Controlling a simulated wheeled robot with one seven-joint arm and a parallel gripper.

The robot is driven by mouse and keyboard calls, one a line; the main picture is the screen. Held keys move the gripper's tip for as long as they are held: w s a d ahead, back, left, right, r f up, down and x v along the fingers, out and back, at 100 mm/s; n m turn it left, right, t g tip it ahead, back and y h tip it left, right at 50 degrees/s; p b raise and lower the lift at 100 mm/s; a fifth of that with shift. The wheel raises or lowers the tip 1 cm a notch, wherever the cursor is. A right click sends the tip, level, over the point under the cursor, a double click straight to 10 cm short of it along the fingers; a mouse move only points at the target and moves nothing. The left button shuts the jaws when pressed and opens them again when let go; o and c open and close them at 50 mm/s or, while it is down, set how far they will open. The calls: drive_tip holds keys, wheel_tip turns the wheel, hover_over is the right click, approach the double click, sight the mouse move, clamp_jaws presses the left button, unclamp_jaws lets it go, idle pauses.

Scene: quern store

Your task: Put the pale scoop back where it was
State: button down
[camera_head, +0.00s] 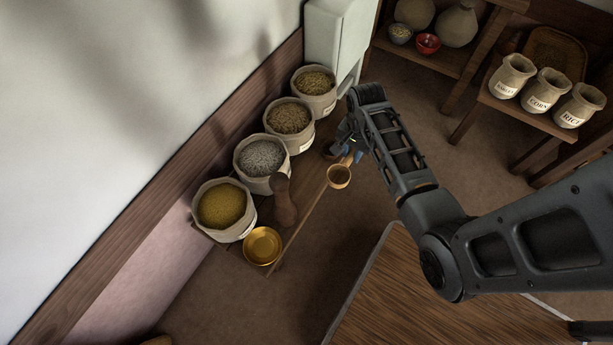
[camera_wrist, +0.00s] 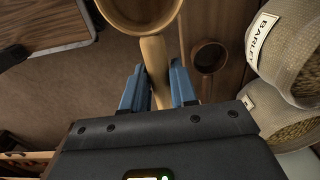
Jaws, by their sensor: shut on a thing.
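The pale scoop (camera_head: 339,176) is in my gripper (camera_head: 352,153), over or near the front edge of the low wooden shelf. In the wrist view, the blue fingers of my gripper (camera_wrist: 157,72) close on the handle of the pale scoop (camera_wrist: 155,48), with its round bowl beyond them at the top edge. I cannot tell the exact height above the shelf. A darker brown scoop (camera_wrist: 208,57) lies beside it in the wrist view. In the head view my gripper partly hides that area.
Several open grain sacks (camera_head: 260,157) line the wall on the shelf (camera_head: 303,208). A dark brown wooden tool (camera_head: 283,205) and a golden bowl (camera_head: 262,246) are at its near end. Labelled sacks (camera_head: 547,92) stand on a table at right. A wood-topped surface (camera_head: 420,300) is in front.

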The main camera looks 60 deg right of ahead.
drive_tip(key=b, duration=0.3)
hover_over(314, 178)
wheel_tip(314, 178, down, 6)
drive_tip(key=shift+d+f, duration=0.1)
drive_tip(key=shift+d, duration=0.05)
drive_tip(key=shift+f+b, duration=0.7)
drive_tip(key=shift+f, duration=1.25)
drive_tip(key=shift+f, duration=0.15)
drive_tip(key=c, duration=0.9)
unclamp_jaws()
